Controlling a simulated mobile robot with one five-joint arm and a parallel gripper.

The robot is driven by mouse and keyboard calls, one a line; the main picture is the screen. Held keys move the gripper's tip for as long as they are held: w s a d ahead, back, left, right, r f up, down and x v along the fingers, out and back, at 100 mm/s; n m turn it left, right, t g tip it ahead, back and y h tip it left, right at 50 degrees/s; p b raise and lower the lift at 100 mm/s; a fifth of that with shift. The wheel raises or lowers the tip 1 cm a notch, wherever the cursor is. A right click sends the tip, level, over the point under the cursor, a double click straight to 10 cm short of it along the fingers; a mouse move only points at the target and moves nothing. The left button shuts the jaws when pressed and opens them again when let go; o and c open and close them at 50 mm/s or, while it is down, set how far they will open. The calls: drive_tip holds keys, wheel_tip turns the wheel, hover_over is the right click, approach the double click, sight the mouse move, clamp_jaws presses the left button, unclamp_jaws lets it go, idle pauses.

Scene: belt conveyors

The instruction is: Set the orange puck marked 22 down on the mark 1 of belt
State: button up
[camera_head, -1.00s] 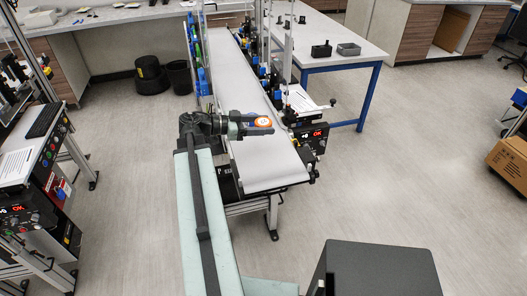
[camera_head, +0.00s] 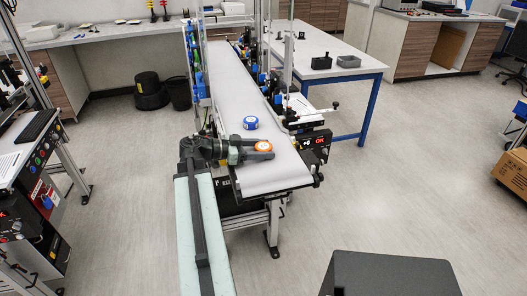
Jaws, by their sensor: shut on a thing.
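The orange puck (camera_head: 264,146) has a white top; its number is too small to read. My gripper (camera_head: 262,150) is shut on it, with a finger on either side. The puck is over the near part of the white belt (camera_head: 276,177), close to its surface; I cannot tell whether it touches. A blue puck (camera_head: 250,123) with a white top sits on the belt just beyond my gripper. I cannot make out mark 1 on the belt.
Posts and small devices line the belt's far part. A white table (camera_head: 330,52) with blue legs stands behind to the right. The belt's near end is clear.

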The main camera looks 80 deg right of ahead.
drive_tip(key=o, duration=1.4)
drive_tip(key=shift+f, duration=0.1)
drive_tip(key=shift+r, duration=0.2)
drive_tip(key=p+v, duration=0.2)
drive_tip(key=v, duration=1)
drive_tip(key=shift+f, duration=0.1)
drive_tip(key=shift+w, duration=0.1)
